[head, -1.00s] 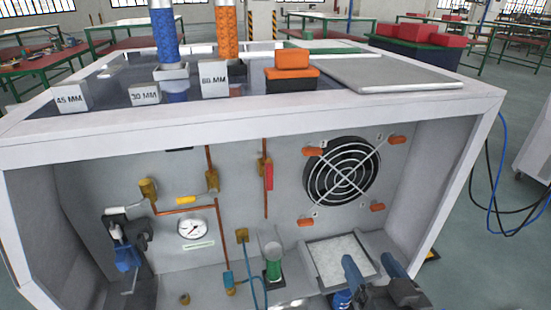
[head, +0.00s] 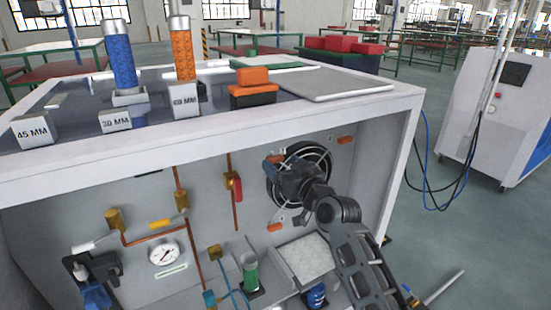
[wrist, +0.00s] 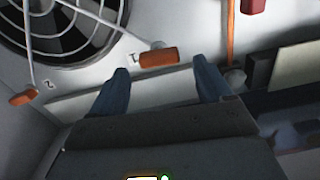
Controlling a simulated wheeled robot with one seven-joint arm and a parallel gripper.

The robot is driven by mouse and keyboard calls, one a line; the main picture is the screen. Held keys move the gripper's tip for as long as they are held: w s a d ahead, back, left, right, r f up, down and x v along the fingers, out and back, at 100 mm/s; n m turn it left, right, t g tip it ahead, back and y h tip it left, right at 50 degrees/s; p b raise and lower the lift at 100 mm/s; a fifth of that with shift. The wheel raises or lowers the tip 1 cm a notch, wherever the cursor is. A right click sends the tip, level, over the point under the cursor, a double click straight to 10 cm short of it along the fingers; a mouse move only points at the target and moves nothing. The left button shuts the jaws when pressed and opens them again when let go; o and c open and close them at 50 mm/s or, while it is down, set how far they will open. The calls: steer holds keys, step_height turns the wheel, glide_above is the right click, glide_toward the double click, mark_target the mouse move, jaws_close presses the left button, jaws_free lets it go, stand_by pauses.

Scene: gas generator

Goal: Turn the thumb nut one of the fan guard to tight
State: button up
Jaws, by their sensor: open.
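The round fan guard (head: 322,158), a silver wire grille over a dark fan, is on the back panel in the head view, partly covered by my gripper. It fills the upper left of the wrist view (wrist: 62,18). My gripper (head: 272,165) is at its upper-left corner. In the wrist view my gripper (wrist: 162,74) is open and empty, and thumb nut one (wrist: 158,57), an orange bar beside a partly legible label, shows between and just beyond the fingertips. Contact cannot be told. Another orange nut (wrist: 22,97), labelled 2, is at left.
Orange nuts also show at the guard's upper right (head: 345,140) and lower left (head: 275,227). A red valve handle (head: 238,188) on a copper pipe is left of my gripper. The housing's white top edge (head: 230,133) overhangs above; a tray (head: 305,258) is below.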

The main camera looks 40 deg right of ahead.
mark_target(277, 159)
steer(key=shift+x, duration=1.6)
steer(key=c, duration=1)
